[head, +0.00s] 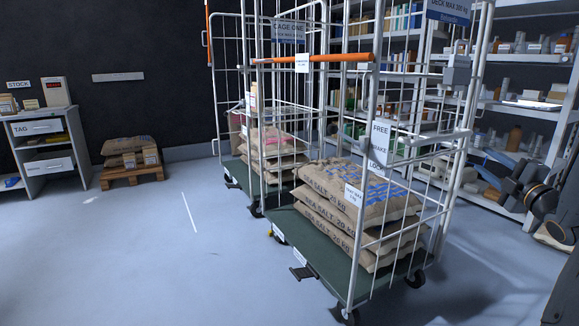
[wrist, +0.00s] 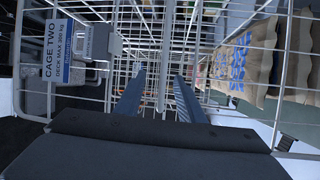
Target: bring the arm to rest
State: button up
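My gripper (wrist: 160,88) shows in the wrist view with its two dark fingers apart and nothing held between them. White cage bars show beyond and around the fingers; I cannot tell whether any touch. A "CAGE TWO" sign (wrist: 68,55) is to the left of the fingers. Salt sacks (wrist: 245,55) show sideways at the upper right, behind bars.
The near roll cage (head: 348,262) holds stacked salt sacks (head: 362,210) and carries an orange bar (head: 312,58). Cage one (head: 232,168) stands behind it with more sacks. Shelving (head: 505,105) lines the right. A pallet (head: 131,176) and cabinet (head: 48,155) are at left. The left floor is clear.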

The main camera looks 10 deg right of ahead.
jog(key=w+a+f+m+g+h, duration=0.1)
jog(key=w+a+m+g, duration=0.15)
jog(key=a, duration=0.45)
jog(key=w+a+f+m+g+h, duration=0.1)
jog(key=w+a+m+g, duration=0.2)
jog(key=a, duration=0.5)
jog(key=s+a+f+m+g, duration=0.2)
jog(key=a, duration=0.5)
jog(key=s+a+f+m+g, duration=0.1)
jog(key=a+f, duration=0.1)
jog(key=a, duration=0.4)
jog(key=s+a+f+m+g+y, duration=0.1)
jog(key=s+a+f+m+g, duration=0.3)
jog(key=s+a, duration=0.85)
jog(key=s+a+f+m+g+y, duration=0.15)
jog(key=s+a+g, duration=0.35)
jog(key=s+a, duration=0.75)
jog(key=s+r+g+p, duration=0.1)
jog(key=s+g, duration=0.1)
jog(key=s, duration=0.7)
jog(key=d+r+m+p, duration=0.2)
jog(key=d+r+p, duration=0.8)
jog(key=p, duration=0.8)
jog(key=shift+m, duration=0.3)
